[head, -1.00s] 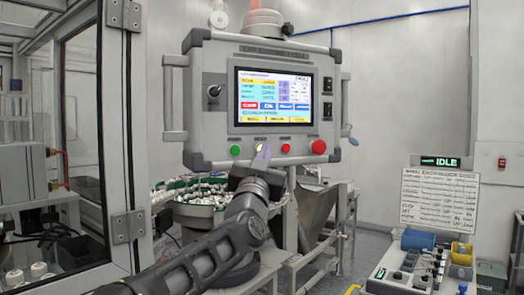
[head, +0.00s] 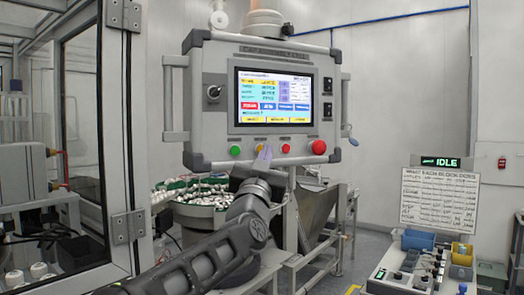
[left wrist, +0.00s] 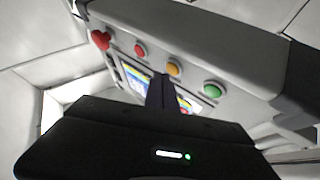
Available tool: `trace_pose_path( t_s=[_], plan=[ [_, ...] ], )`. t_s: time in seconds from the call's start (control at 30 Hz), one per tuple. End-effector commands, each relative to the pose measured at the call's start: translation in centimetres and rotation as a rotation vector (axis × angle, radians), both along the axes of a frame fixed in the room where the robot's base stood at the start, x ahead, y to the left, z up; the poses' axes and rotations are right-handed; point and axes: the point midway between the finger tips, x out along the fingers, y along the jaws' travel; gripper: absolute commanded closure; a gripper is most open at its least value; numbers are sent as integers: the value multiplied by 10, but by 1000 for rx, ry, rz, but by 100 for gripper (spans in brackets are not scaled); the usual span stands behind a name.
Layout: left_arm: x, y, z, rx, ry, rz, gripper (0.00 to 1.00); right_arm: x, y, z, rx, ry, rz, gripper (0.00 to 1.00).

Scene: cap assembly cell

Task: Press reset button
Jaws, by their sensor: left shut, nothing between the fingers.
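The control panel (head: 215,128) carries a row of buttons under its screen (head: 272,98). From left to right in the head view they are a green button (head: 235,151), a yellow button (head: 259,147), a small red button (head: 285,149) and a large red mushroom button (head: 318,147). Their labels are too small to read. My left gripper (head: 264,155) is shut and empty, its tip at the yellow button, partly covering it. In the left wrist view, the fingers (left wrist: 164,86) point toward the yellow button (left wrist: 174,68); contact cannot be told. My right gripper is not in view.
A glass-doored machine frame (head: 125,120) stands close on the left. A bowl feeder (head: 195,211) and a metal hopper (head: 318,208) are below the panel. A bench with bins (head: 418,240) and an IDLE sign (head: 440,162) is at the right.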

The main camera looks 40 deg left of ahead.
Motion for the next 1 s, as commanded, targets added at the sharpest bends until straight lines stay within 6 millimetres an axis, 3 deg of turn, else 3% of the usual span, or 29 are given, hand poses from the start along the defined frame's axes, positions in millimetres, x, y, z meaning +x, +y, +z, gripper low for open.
trace_pose_path(
  t_s=[0.23, 0.7, 1.0],
  plan=[
    [-3, -7, 1, 0, 0, -2, 100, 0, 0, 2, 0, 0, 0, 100],
    [-24, -50, 1, 0, 0, -2, 100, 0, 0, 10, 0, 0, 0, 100],
    [-26, -54, 0, 0, 1, -1, 100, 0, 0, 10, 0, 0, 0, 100]
  ],
)
